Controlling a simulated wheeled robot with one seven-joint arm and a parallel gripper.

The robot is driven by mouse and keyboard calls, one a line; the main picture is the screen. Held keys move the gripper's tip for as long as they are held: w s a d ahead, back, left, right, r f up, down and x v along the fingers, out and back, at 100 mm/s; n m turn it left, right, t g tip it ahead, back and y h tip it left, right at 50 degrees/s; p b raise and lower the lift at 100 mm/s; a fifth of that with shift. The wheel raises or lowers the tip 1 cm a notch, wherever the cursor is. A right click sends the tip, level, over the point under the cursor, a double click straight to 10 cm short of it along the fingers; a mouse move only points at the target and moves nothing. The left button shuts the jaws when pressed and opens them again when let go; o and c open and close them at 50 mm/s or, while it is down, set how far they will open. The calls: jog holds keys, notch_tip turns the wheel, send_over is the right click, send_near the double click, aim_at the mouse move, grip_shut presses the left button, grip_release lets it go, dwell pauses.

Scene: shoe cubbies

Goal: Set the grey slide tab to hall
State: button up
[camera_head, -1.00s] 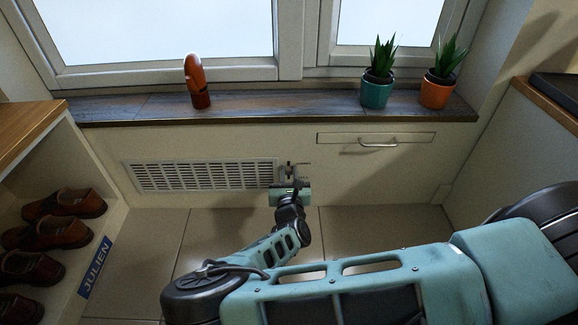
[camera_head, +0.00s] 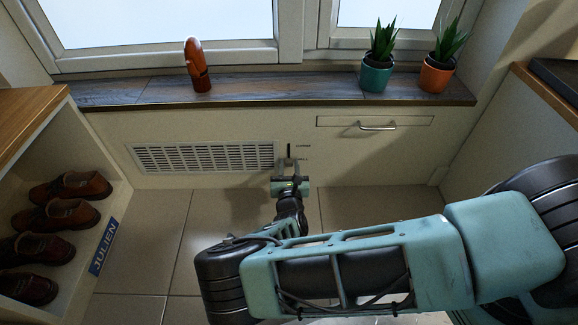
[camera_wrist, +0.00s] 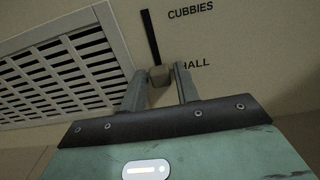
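The grey slide tab (camera_wrist: 159,75) shows in the wrist view at the lower end of a dark vertical slot (camera_wrist: 150,36), level with the HALL label (camera_wrist: 196,64). The CUBBIES label (camera_wrist: 190,11) is beside the upper part of the slot. My gripper (camera_wrist: 161,72) has its two fingers apart, one on each side of the tab, with what look like narrow gaps; contact is hard to tell. In the head view my gripper (camera_head: 289,164) is at the wall panel below the slot (camera_head: 290,150), and the tab is too small to make out between the fingers.
A white vent grille (camera_head: 205,157) is just left of the slot. A drawer with a metal handle (camera_head: 378,127) is to the upper right. The sill (camera_head: 280,90) above holds a brown shoe form (camera_head: 197,68) and two potted plants (camera_head: 376,72). A shoe cubby (camera_head: 118,195) stands left.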

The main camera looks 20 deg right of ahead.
jog(key=shift+s+a+r+p, duration=0.15)
jog(key=shift+s+a+p, duration=0.05)
jog(key=shift+s+p, duration=0.2)
jog(key=p+v, duration=0.6)
jog(key=v, duration=1)
jog(key=shift+s, duration=0.3)
